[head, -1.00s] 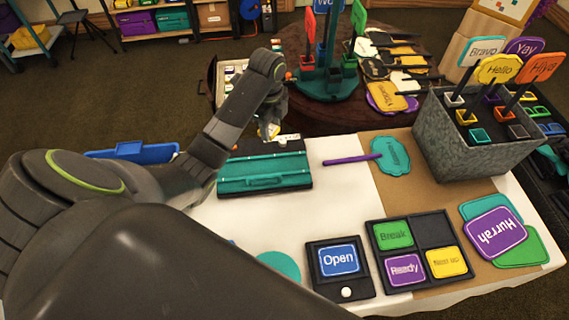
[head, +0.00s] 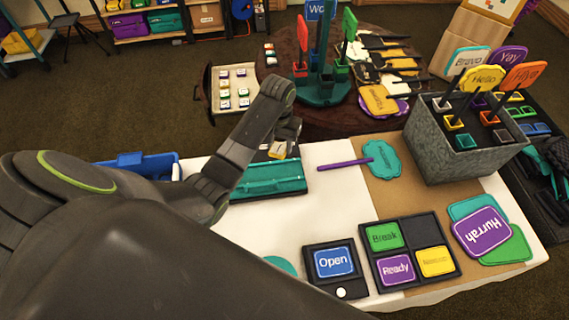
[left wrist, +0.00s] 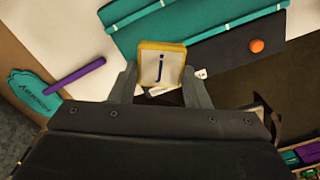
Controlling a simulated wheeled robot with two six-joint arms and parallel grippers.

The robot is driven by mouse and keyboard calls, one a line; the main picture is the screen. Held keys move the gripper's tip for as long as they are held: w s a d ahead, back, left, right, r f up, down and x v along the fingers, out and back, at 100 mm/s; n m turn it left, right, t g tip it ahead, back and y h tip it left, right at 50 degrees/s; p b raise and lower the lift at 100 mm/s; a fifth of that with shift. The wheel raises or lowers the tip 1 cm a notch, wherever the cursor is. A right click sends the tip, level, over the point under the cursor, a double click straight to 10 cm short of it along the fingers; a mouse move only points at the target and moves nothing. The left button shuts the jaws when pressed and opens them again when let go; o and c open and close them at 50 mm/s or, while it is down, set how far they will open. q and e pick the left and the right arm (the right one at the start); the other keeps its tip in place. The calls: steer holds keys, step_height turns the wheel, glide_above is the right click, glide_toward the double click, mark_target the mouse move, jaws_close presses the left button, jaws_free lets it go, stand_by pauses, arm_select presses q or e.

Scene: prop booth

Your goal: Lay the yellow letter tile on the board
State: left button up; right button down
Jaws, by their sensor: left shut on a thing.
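My left gripper (head: 284,146) is shut on the yellow letter tile (head: 278,151). In the left wrist view the tile (left wrist: 161,66) is upright between the two fingers (left wrist: 160,80), with a yellow rim, a pale face and a dark "j". A flat teal and black board-like case (head: 268,181) lies on the white table below the gripper, partly hidden by my left arm. It also shows beyond the tile in the left wrist view (left wrist: 190,25), its dark strip carrying an orange knob. The tile looks held above its far edge; the gap is unclear. My right gripper is out of view.
A tray (head: 215,96) of letter tiles stands behind, beside a dark round table (head: 300,119) with a teal stand. A purple stick with a teal sign (head: 383,160) lies right of the case. A grey planter (head: 465,145) stands farther right.

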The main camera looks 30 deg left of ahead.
mark_target(284, 150)
arm_select(q)
steer(key=n, duration=0.1)
steer(key=d+r+n+p, duration=0.1)
steer(key=n, duration=0.1)
steer(key=shift+s+r+p, duration=0.1)
steer(key=shift+r+p, duration=0.1)
steer(key=shift+p, duration=0.1)
steer(key=n, duration=0.1)
steer(key=n+p, duration=0.1)
steer(key=shift+d+n, duration=0.3)
step_height(284, 150, down, 5)
steer(key=shift+s+r, duration=0.1)
steer(key=shift+f, duration=2.5)
steer(key=shift+f, duration=0.15)
steer(key=o, duration=1)
